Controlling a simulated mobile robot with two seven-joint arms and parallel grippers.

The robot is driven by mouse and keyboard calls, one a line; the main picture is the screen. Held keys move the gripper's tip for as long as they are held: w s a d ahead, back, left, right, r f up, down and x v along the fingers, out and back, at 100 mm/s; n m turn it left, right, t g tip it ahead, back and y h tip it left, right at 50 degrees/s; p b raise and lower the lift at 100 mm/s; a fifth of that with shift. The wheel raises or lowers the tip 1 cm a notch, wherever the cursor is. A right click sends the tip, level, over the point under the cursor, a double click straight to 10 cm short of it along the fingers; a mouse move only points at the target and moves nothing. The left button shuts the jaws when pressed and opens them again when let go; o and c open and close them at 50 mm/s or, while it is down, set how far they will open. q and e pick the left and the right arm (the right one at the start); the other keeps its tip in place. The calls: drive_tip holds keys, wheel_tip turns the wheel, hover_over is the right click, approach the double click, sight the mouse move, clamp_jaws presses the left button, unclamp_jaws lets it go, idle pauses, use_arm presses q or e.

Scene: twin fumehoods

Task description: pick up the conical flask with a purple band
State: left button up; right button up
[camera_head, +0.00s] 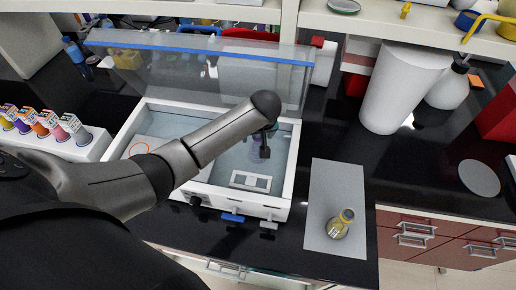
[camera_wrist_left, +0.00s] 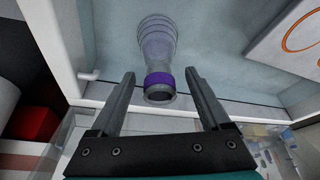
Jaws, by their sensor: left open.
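The conical flask (camera_wrist_left: 158,48) shows in the left wrist view, with a purple band (camera_wrist_left: 159,79) around its neck and its mouth towards my gripper. It stands inside the white-walled bath (camera_head: 285,172). My left gripper (camera_wrist_left: 156,78) is open, with one finger on either side of the flask's neck and visible gaps between. In the head view the left gripper (camera_head: 266,140) reaches down into the bath, and the flask (camera_head: 258,152) shows only faintly beside it. The right gripper is not in view.
A clear raised lid (camera_head: 285,75) stands behind the bath. A flask with yellow contents (camera_head: 340,224) stands on a grey mat (camera_head: 336,183) to the right. A white cylinder (camera_head: 398,90) is at the back right. A rack of coloured bottles (camera_head: 90,147) is at the left.

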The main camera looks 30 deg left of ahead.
use_arm(q)
drive_tip(key=shift+x, duration=0.9)
drive_tip(key=shift+c, duration=0.2)
clamp_jaws()
